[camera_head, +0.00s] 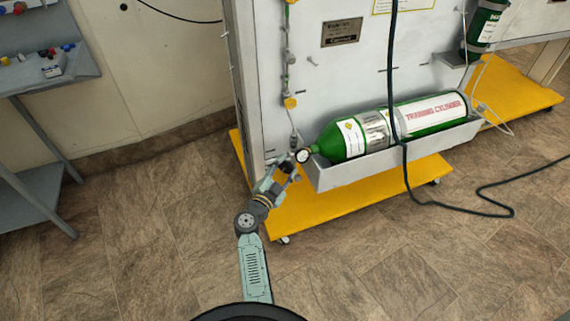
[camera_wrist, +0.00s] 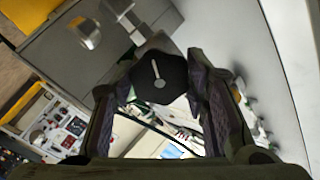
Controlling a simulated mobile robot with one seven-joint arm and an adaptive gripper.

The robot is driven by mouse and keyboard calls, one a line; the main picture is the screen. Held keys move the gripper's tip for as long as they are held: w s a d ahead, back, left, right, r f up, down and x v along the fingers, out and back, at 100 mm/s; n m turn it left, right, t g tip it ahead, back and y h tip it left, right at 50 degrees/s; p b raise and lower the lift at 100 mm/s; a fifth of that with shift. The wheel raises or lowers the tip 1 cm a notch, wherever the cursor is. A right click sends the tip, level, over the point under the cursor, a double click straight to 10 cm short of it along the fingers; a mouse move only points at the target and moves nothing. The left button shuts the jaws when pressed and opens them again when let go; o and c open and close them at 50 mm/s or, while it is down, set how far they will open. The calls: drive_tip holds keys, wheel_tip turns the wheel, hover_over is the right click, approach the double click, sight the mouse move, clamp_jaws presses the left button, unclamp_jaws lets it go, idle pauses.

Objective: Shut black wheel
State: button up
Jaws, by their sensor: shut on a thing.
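The black wheel (camera_wrist: 172,72) is a dark, many-sided knob with a light pointer-like mark on its face, in the upper middle of the wrist view. My gripper (camera_wrist: 152,90) has one finger on each side of it and is shut on it. In the head view my gripper (camera_head: 281,172) is at the left end of the green training cylinder (camera_head: 340,142), by its valve and a round gauge (camera_head: 302,156). The wheel cannot be made out in the head view.
The cylinder lies in a grey tray (camera_head: 345,177) on a white panel stand with a yellow base (camera_head: 350,205). A dark hose (camera_head: 392,80) hangs in front of the cylinder and runs over the floor. A grey side table (camera_head: 50,80) stands at the left. The floor between is clear.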

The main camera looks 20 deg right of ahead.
drive_tip(key=m+p, duration=0.1)
drive_tip(key=m, duration=0.9)
drive_tip(key=shift+f, duration=0.1)
drive_tip(key=m+b, duration=0.1)
drive_tip(key=m, duration=0.2)
drive_tip(key=shift+f+m, duration=0.1)
drive_tip(key=shift+m, duration=0.3)
drive_tip(key=m+b, duration=0.1)
drive_tip(key=m, duration=0.2)
drive_tip(key=shift+m, duration=0.3)
drive_tip(key=m+b, duration=0.2)
drive_tip(key=m, duration=0.1)
drive_tip(key=shift+m, duration=0.3)
drive_tip(key=m+b, duration=0.1)
drive_tip(key=m, duration=0.2)
drive_tip(key=shift+m+b, duration=0.3)
drive_tip(key=shift+b, duration=0.1)
drive_tip(key=shift+m+b, duration=0.85)
drive_tip(key=shift+m, duration=0.65)
